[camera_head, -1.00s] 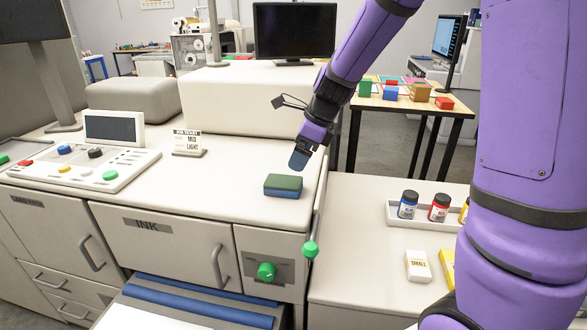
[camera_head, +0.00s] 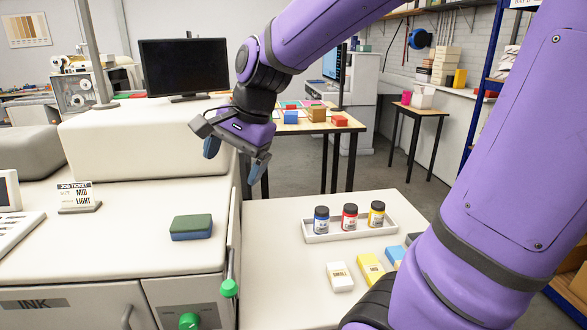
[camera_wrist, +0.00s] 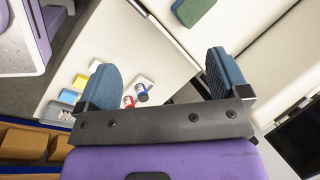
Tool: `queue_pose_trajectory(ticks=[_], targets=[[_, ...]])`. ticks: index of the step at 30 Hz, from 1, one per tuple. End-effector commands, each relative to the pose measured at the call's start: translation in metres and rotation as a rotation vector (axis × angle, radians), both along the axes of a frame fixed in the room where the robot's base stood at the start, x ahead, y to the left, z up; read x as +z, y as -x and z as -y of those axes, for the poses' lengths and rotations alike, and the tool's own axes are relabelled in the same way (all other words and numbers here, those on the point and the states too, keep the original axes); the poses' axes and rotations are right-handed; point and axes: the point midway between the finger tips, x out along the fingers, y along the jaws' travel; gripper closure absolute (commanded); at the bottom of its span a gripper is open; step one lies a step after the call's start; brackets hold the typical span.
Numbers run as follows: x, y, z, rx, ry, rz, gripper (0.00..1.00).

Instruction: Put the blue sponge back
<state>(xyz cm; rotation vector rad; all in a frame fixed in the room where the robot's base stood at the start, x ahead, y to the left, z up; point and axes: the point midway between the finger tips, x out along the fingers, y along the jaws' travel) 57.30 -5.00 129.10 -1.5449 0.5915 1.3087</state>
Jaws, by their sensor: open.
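The blue sponge (camera_head: 191,232) has a green top layer and lies flat on the pale top of the ink machine, near its right front edge. It also shows in part at the top of the wrist view (camera_wrist: 198,10). My gripper (camera_head: 235,158) is open and empty, raised above and to the right of the sponge, apart from it. Its two blue fingertips are spread in the wrist view (camera_wrist: 162,82), with nothing between them.
A white tray (camera_head: 350,233) with blue, red and yellow jars stands on the right-hand counter (camera_head: 275,260). White, yellow and blue blocks lie in front of it. A job ticket stand (camera_head: 78,198) is left of the sponge. A green-knobbed lever (camera_head: 229,288) stands at the machine's edge.

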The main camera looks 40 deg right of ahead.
Motion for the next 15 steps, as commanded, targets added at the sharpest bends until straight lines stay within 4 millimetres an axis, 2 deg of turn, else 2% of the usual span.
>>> queue_pose_trajectory(ticks=[1, 9, 15], targets=[[0.007, 0.015, 0.001, 0.085, 0.044, 0.036, 0.07], [0.024, 0.085, 0.008, 0.561, 0.32, 0.187, 0.07], [0.026, 0.124, 0.015, 0.844, 0.512, 0.246, 0.07]])
